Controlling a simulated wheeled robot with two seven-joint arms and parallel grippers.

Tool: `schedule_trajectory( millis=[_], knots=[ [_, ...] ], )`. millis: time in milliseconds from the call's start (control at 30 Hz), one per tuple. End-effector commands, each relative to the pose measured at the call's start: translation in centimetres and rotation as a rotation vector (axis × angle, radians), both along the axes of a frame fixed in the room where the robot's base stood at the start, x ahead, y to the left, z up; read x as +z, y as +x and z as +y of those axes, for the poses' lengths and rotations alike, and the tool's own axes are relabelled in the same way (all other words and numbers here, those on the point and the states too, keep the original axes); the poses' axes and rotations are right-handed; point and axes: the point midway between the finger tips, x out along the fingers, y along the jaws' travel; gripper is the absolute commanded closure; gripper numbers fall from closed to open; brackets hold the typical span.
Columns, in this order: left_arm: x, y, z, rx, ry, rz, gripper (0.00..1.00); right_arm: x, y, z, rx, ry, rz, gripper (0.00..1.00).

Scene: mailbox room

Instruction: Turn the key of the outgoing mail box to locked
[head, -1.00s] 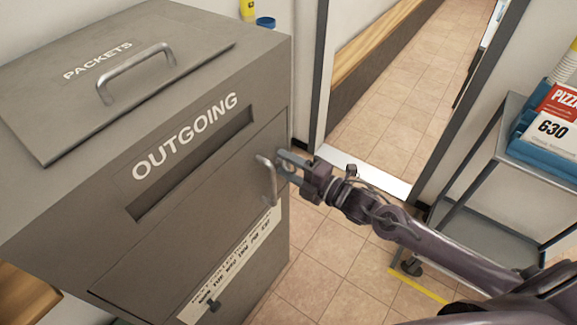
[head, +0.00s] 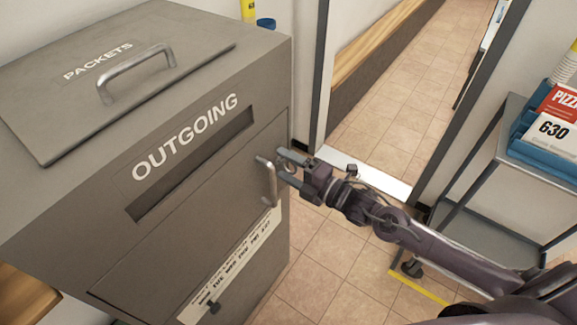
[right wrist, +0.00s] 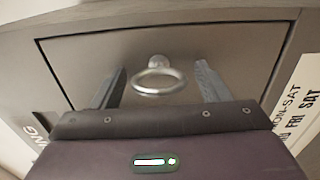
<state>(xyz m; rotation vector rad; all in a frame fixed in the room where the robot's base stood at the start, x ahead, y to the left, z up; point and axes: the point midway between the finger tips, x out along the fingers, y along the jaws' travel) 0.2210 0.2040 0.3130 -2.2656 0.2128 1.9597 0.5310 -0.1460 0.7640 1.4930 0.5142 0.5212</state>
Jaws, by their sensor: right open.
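The outgoing mail box (head: 250,70) is a grey metal cabinet on the left in the head view, with its front door shut. A metal pull handle (head: 268,182) sits on the door's right side. A small dark piece (head: 212,307), which looks like a key or knob, sticks out low on the front by the label; its turn position cannot be read. My right gripper (head: 287,167) is open at the door handle. In the right wrist view, the handle (right wrist: 158,84) lies between the two spread fingers, with a gap on each side. My left gripper is out of view.
A packets lid with a handle (head: 136,70) is on top of the box. A white collection-times label (head: 240,255) is on the front. A grey cart (head: 500,170) with a blue tray stands at the right. Tiled floor (head: 320,255) lies between them, beside a doorway.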

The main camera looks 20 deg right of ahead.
Motion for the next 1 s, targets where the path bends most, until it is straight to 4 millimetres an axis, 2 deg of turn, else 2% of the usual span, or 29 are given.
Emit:
schedule_trajectory(
  millis=[167, 600, 767, 1000],
  knots=[
    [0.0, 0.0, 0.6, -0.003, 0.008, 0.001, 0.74, -0.1, -0.4, -0.4, -0.001, -0.001, 0.002, 0.31],
    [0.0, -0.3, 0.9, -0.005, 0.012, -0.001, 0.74, -0.1, -5.3, -4.2, -0.001, -0.002, 0.004, 0.31],
    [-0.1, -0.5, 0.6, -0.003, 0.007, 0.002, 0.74, 0.0, -6.1, -4.7, 0.001, -0.001, 0.001, 0.31],
    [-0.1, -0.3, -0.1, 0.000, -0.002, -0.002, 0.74, 0.0, -6.2, -4.8, 0.000, 0.001, -0.001, 0.31]
  ],
)
